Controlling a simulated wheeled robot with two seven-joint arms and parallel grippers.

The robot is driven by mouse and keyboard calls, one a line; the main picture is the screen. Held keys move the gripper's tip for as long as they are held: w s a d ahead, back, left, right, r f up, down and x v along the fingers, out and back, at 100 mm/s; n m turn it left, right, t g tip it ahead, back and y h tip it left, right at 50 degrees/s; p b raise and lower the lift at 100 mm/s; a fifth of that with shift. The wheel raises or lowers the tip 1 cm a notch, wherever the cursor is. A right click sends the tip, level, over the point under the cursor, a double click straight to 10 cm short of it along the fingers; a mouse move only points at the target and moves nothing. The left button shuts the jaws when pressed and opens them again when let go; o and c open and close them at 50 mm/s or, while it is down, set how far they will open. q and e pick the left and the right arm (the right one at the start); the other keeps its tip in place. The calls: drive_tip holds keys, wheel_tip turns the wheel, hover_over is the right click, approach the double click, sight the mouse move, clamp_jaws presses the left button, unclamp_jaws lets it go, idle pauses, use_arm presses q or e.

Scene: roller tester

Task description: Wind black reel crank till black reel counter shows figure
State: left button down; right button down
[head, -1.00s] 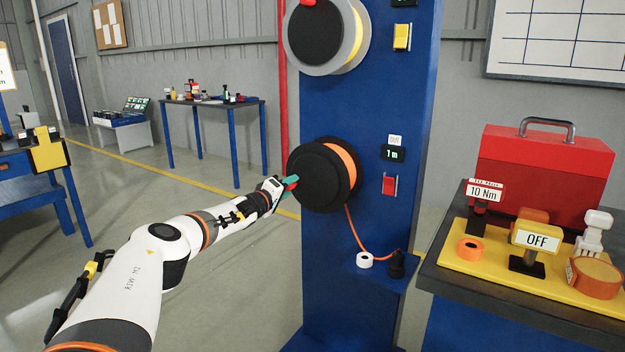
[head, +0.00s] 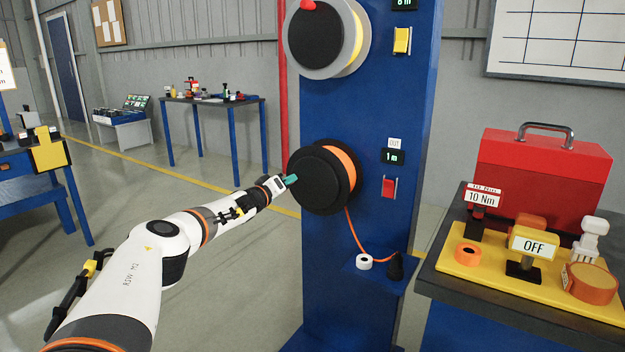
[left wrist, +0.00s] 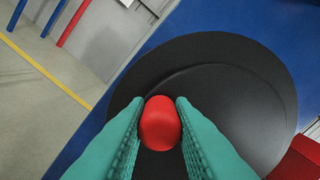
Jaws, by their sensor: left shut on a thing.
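The black reel (head: 318,180) with orange line on it is mounted on the blue column, low in the head view. Its counter (head: 393,157) reads 1 m, under a small "OUT" label. The red crank knob (left wrist: 160,123) stands out from the black reel face in the left wrist view. My left gripper (head: 291,180) is shut on this knob at the reel's left edge, and its teal fingers (left wrist: 152,130) press both sides of the knob. The knob is hidden behind the fingers in the head view. My right gripper is not in view.
A grey reel with yellow line (head: 327,35) sits above on the blue column (head: 340,115). A red switch (head: 389,187) is below the counter. A bench with a red toolbox (head: 540,175) stands at the right.

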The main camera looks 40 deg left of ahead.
sight(302, 164)
use_arm(q)
drive_tip(key=shift+r+m, duration=0.25)
drive_tip(key=shift+m, duration=0.05)
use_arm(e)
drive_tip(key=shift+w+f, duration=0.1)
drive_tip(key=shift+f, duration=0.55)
